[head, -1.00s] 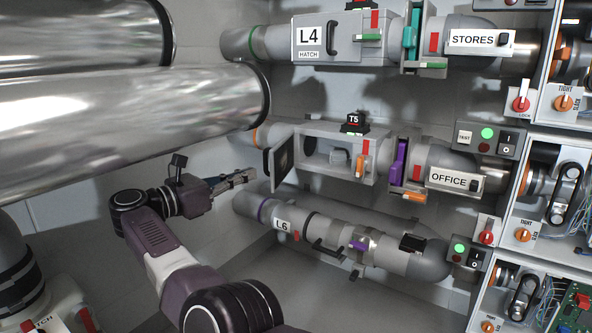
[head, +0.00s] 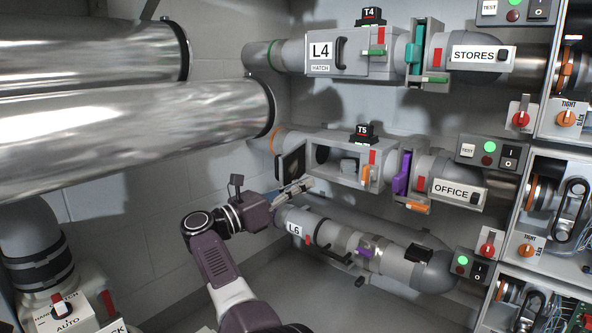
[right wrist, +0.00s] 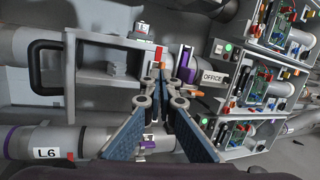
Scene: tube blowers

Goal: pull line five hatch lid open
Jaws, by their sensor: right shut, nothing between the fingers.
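The line five hatch is a grey box (head: 331,179) on the middle pipe, under the T5 unit (head: 364,133). Its lid (head: 291,165) stands swung out at the box's left end, so the inside shows. The lid's dark handle shows at the left of the right wrist view (right wrist: 37,68), beside the open box (right wrist: 83,92). My right gripper (head: 309,183) is shut and empty, just in front of the lid and the box's lower left edge. Its fingertips (right wrist: 165,76) point toward the box front in the wrist view. My left gripper is not in view.
A grey block (head: 348,166) is inside the box. The L6 pipe (head: 330,238) runs just below my gripper. The closed L4 hatch (head: 336,64) is above. Large metal pipes (head: 130,135) fill the left; control cabinets (head: 545,190) stand at right.

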